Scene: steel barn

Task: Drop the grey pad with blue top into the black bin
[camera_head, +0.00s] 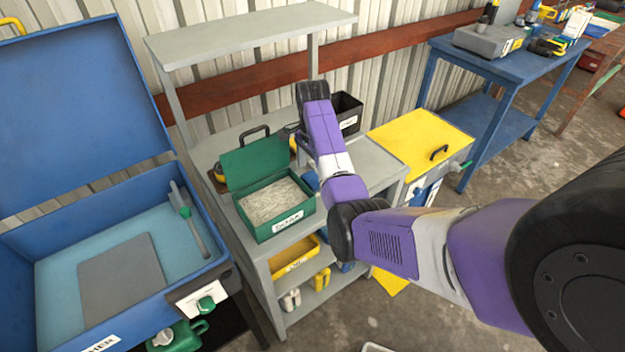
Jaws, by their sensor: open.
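A small blue-topped thing (312,180) lies on the grey bench, right of the green box. It looks like the grey pad, but my arm hides part of it and its grey part is not clear. The black bin (349,108) stands upright at the back of the bench with a white label on its front. My arm covers its left side, and its inside is mostly hidden. My gripper (291,129) is small and dark here, left of the bin and above the bench, behind and left of the blue thing. It is open, with nothing visible in it.
An open green box (270,232) of pale material stands at the bench front. A yellow-topped cabinet (415,135) is at right, and a blue open-lidded tub (110,215) at left. A grey upper shelf (250,30) overhangs the bench back.

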